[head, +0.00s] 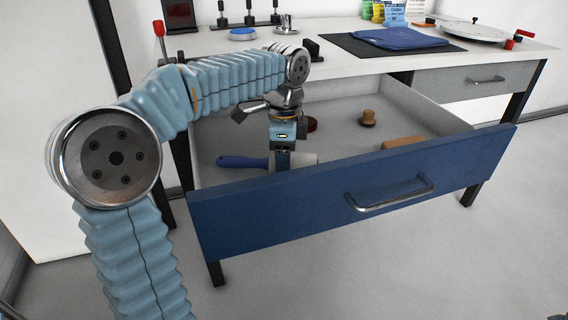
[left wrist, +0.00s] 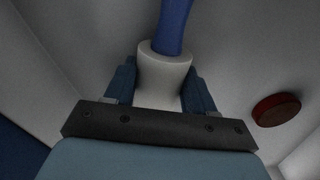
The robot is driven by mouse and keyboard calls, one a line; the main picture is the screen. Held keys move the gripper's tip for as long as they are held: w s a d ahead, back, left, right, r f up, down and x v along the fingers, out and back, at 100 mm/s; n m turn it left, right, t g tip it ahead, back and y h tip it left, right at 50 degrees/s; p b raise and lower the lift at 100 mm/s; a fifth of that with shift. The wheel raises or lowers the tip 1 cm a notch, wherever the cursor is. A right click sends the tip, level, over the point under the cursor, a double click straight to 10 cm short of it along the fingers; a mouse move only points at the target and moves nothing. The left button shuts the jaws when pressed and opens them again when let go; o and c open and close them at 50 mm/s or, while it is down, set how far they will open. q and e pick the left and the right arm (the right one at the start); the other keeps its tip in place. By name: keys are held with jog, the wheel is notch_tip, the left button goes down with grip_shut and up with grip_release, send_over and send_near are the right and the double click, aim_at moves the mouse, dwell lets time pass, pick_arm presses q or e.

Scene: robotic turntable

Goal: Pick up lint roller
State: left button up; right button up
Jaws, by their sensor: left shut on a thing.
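The lint roller has a blue handle (head: 240,162) and a pale roll. It lies in the open drawer (head: 330,190), near its left end. In the left wrist view the lint roller's white roll (left wrist: 163,72) sits between the two fingers of my left gripper (left wrist: 160,85), with the blue handle pointing away. In the head view my left gripper (head: 283,160) reaches down into the drawer and is shut on the roll. Its fingertips are partly hidden behind the drawer front. My right gripper is not in view.
The drawer also holds a brown knob-like object (head: 367,117), a tan block (head: 402,142) and a dark red round object (left wrist: 276,109). The blue drawer front (head: 300,205) stands close before my left gripper. The tabletop above holds a folded blue cloth (head: 402,39) on a black mat.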

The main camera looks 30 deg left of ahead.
pick_arm(q)
notch_tip(320, 180, up, 9)
jog(key=shift+r+p, duration=0.1)
jog(key=shift+p, duration=0.95)
notch_tip(320, 180, up, 8)
jog(key=p, duration=0.2)
notch_tip(320, 180, down, 7)
jog(key=shift+f+b, duration=0.1)
jog(key=shift+b, duration=0.95)
jog(key=shift+s+d+r+n+p, duration=0.15)
jog(key=shift+n+p, duration=0.3)
jog(key=shift+n, duration=0.55)
jog(key=shift+s+n, duration=0.1)
jog(key=shift+n, duration=0.5)
jog(key=shift+d+f+n, duration=0.1)
jog(key=shift+f+n, duration=0.1)
jog(key=shift+n, duration=0.3)
notch_tip(320, 180, down, 10)
jog(key=shift+r+b, duration=0.15)
jog(key=shift+b, duration=0.5)
